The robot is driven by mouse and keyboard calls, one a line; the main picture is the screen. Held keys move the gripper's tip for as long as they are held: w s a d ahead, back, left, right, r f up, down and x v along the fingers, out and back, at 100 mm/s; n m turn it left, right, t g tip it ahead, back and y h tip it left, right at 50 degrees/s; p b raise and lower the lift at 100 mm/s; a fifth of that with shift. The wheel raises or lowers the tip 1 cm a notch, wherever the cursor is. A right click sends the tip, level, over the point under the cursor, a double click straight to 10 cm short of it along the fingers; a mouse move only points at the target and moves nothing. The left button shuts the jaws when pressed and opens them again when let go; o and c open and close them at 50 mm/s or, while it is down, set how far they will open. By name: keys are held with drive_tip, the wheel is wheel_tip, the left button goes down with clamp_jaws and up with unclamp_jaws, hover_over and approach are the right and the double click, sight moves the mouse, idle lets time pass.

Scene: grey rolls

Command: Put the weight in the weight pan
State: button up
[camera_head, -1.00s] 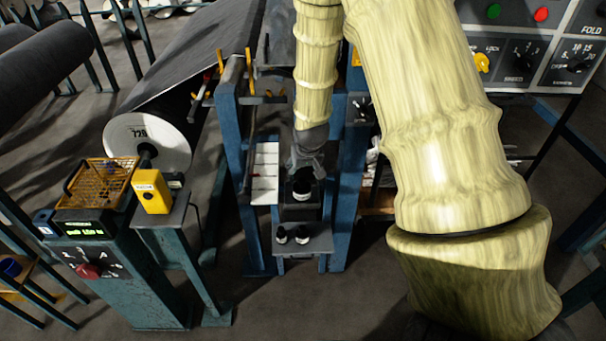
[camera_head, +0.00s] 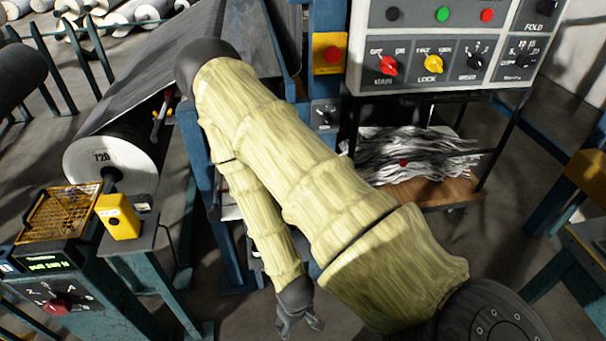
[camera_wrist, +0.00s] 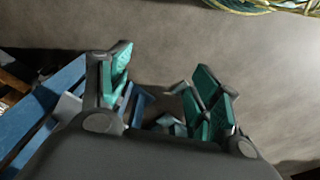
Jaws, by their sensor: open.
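My gripper (camera_head: 300,323) hangs near the bottom middle of the head view, below my bent arm. In the wrist view its two teal-padded fingers (camera_wrist: 162,85) stand apart, with grey floor and parts of a blue frame showing past them. I see nothing held between them. I can make out neither the weight nor the weight pan now. My arm covers most of the blue stand (camera_head: 233,262), where small dark pieces showed earlier.
A yellow box (camera_head: 118,217) and a wire basket (camera_head: 62,212) sit on the left consoles. A grey roll (camera_head: 110,165) lies behind them. A control panel (camera_head: 445,45) stands at upper right, above a cart of shredded strips (camera_head: 415,152).

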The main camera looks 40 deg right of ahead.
drive_tip(key=s+a+f, duration=0.1)
drive_tip(key=s+a, duration=0.1)
drive_tip(key=s, duration=0.4)
drive_tip(key=shift+s+a+f+n+g, duration=0.2)
drive_tip(key=shift+s+a+n+g, duration=0.1)
drive_tip(key=shift+g, duration=0.1)
drive_tip(key=shift+w, duration=0.1)
